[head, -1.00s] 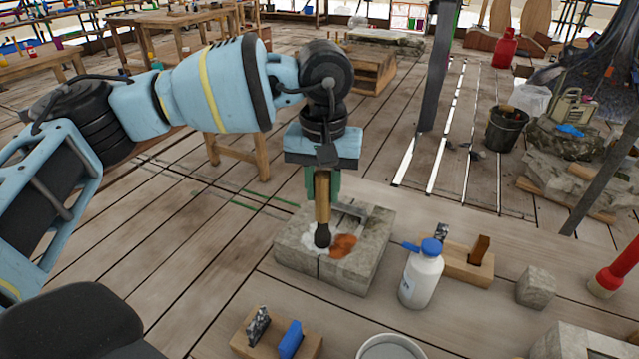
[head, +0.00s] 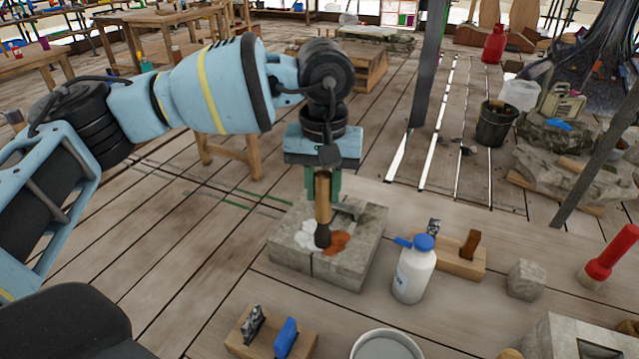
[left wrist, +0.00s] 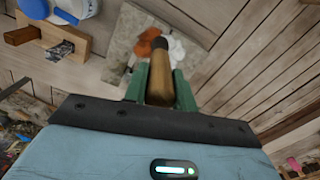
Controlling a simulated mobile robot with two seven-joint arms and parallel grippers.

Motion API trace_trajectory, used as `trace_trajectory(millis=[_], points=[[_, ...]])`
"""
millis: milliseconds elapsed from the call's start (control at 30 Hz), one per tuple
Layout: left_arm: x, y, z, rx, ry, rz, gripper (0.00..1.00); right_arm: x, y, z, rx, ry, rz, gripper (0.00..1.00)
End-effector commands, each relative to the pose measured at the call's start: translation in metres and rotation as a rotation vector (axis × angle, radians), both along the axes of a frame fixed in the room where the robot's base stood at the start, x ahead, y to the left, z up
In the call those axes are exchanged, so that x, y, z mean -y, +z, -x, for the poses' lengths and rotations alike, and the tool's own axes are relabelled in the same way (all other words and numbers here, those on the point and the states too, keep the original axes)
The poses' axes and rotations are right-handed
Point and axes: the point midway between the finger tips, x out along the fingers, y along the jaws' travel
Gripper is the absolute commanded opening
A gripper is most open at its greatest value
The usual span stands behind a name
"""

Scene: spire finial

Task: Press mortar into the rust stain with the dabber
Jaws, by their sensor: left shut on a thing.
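My left gripper (head: 322,184) has green fingers shut on the wooden handle of the dabber (head: 323,205). The dabber hangs nearly upright, its dark head down over the stone block (head: 285,257). The head overlaps the left edge of the orange rust stain (head: 339,243), beside a white patch (head: 305,232); I cannot tell whether it touches the stone. The left wrist view shows the dabber handle (left wrist: 160,75), the stain (left wrist: 147,44) and the white patch (left wrist: 177,50). My right gripper is not in view.
A white bottle with a blue cap (head: 413,272) stands right of the block, near a wooden holder (head: 467,264). In front are another holder (head: 262,345) with a blue tool and a round grey container (head: 386,345). A small stone cube (head: 525,280) stands farther right.

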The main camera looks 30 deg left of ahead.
Motion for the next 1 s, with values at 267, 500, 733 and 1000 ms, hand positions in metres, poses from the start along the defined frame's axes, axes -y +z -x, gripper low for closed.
trace_trajectory(millis=[267,500,733,1000], points=[[0.007,-0.002,0.0,-0.005,-0.002,0.001,0.0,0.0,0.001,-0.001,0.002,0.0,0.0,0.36],[0.012,-0.001,0.0,-0.004,-0.002,0.0,0.0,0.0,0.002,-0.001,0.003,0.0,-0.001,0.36],[0.017,-0.001,0.0,-0.004,-0.002,0.0,0.0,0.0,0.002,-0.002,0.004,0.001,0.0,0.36],[0.022,0.0,-0.001,-0.003,-0.001,0.001,0.0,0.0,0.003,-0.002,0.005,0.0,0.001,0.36]])
